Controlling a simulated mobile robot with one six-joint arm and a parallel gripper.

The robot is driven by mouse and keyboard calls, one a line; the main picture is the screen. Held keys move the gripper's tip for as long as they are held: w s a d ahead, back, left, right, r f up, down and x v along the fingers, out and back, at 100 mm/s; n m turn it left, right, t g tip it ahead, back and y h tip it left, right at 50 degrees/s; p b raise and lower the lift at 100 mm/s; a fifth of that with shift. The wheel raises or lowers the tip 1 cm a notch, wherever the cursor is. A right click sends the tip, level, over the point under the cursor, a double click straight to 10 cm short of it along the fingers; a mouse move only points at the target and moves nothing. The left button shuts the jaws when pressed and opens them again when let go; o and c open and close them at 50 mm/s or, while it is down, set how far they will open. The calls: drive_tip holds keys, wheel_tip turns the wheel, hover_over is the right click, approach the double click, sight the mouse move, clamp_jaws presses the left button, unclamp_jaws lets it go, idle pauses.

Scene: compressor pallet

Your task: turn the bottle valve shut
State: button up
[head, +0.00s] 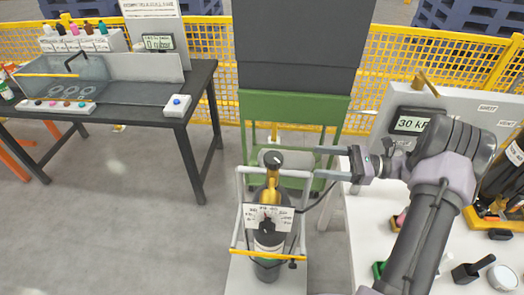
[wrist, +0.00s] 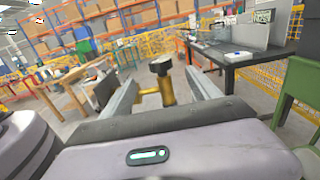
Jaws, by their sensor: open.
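The bottle (head: 266,268) is a dark cylinder standing upright in a pale frame with a yellow bar. A gap shows between the fingertips and the knob. In the wrist view, the knob (wrist: 160,65) and the brass valve (wrist: 167,91) appear between the two fingers, just past the tips. The bottle's body is hidden there.
A green stand (head: 290,106) with a dark cabinet is behind the bottle. A white bench (head: 350,245) with a 30 kPa display is on the right under my arm. A black table (head: 150,100) stands at left. A thin black hose runs beside the bottle.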

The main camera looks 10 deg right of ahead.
sight(273, 160)
drive_tip(key=b+x, duration=0.2)
drive_tip(key=x, duration=1.5)
drive_tip(key=shift+b, duration=0.4)
drive_tip(key=shift+a, duration=0.1)
drive_tip(key=c, duration=1.4)
drive_tip(key=shift+o, duration=0.2)
drive_tip(key=shift+r+t, duration=0.1)
drive_tip(key=shift+t, duration=0.2)
drive_tip(key=shift+w+d+m+t+h+p, duration=0.2)
drive_tip(key=shift+w+d+m+t+h, duration=0.05)
drive_tip(key=shift+m+t+h, duration=1.3)
drive_tip(key=shift+w+d+m+t+h+p, duration=0.15)
drive_tip(key=shift+w+d+m+t+h, duration=0.1)
drive_tip(key=shift+m+t+h, duration=1.3)
drive_tip(key=shift+w+d+m+t+h+p, duration=0.25)
drive_tip(key=shift+m+t+h, duration=1.05)
drive_tip(key=shift+t, duration=0.4)
